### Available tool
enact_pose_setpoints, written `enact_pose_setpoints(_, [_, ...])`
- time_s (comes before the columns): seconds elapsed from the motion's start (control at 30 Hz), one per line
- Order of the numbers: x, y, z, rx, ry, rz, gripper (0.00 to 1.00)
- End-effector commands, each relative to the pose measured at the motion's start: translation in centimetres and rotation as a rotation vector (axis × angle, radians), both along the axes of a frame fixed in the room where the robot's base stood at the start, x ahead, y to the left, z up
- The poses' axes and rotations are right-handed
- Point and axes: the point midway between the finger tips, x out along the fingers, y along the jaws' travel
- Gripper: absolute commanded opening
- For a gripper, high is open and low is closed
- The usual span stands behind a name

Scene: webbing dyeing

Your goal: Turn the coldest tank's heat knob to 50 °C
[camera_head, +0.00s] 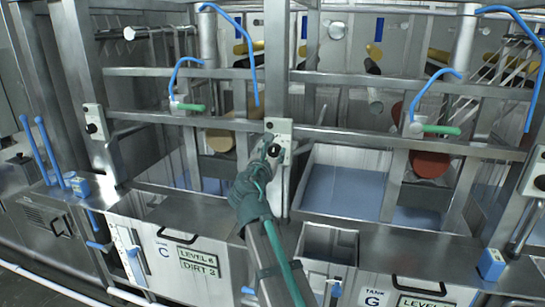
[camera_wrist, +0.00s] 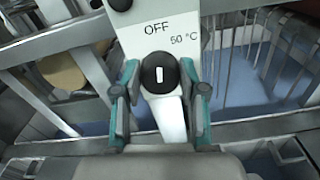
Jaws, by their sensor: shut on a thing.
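A black round heat knob (camera_wrist: 160,73) with a short white mark sits on a pale control plate (camera_wrist: 175,27). The plate is printed OFF above the knob and 50 °C to its upper right. The white mark stands nearly upright, towards OFF. My gripper (camera_wrist: 161,88) has one teal-edged finger on each side of the knob and is shut on it. In the head view my gripper (camera_head: 258,172) reaches the plate (camera_head: 279,130) on the central post, where the knob (camera_head: 274,151) partly shows.
Similar control plates stand on the left post (camera_head: 95,118) and at the right edge (camera_head: 536,172). Blue liquid (camera_head: 345,190) fills the tank right of the post. Metal rails (camera_head: 400,143) and blue hoses (camera_head: 254,60) surround the arm.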

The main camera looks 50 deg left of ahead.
Motion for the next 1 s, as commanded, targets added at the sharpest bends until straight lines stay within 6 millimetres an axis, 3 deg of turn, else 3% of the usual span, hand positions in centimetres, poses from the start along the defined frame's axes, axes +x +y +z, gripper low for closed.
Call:
enact_pose_setpoints(0.6, [0.16, -0.12, -0.47, 0.461, 0.325, 0.000, 0.07])
enact_pose_setpoints(1.0, [0.18, -0.20, -0.31, 0.661, 0.468, 0.001, 0.07])
